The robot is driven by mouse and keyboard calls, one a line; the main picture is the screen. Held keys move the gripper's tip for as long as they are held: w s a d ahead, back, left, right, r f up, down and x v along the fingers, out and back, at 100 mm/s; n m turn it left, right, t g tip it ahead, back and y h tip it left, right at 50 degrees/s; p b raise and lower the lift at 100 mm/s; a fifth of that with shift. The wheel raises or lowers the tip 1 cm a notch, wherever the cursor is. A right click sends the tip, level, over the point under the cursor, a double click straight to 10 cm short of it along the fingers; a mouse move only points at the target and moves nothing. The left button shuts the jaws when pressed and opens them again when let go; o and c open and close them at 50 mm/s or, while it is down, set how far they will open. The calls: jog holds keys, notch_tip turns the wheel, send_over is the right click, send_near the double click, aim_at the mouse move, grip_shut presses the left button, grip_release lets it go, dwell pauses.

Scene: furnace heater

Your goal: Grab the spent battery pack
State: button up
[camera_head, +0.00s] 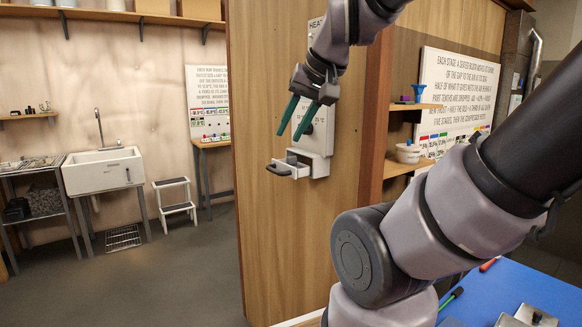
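A white heater unit (322,135) is mounted on the wooden wall panel, partly covered by my arm and gripper. A small white drawer (301,172) juts out at its bottom, with a dark handle (278,171) on its front. A small dark grey block (292,158) shows in the drawer; it may be the spent battery pack, but it is too small to be sure. My gripper (290,135) has two green fingers pointing down and left, apart and with nothing visible between them. It appears above the drawer in the picture; the depth between them is unclear.
My arm fills much of the right side. A blue table (530,284) with tools is at bottom right. Shelves with a blue funnel (418,92) and a white bowl (408,153) are right of the panel.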

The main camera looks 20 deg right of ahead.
jog(key=shift+o, duration=0.2)
jog(key=o, duration=0.3)
jog(key=n+g+h, duration=0.5)
jog(key=n+h, duration=1)
jog(key=n, duration=0.9)
send_near(292, 164)
jog(key=w+d, duration=0.1)
jog(key=d, duration=0.2)
jog(key=shift+w, duration=0.4)
jog(key=shift+s+x, duration=0.15)
jog(key=shift+x, duration=1.15)
jog(key=shift+s+x, duration=0.15)
jog(key=shift+x, duration=1.15)
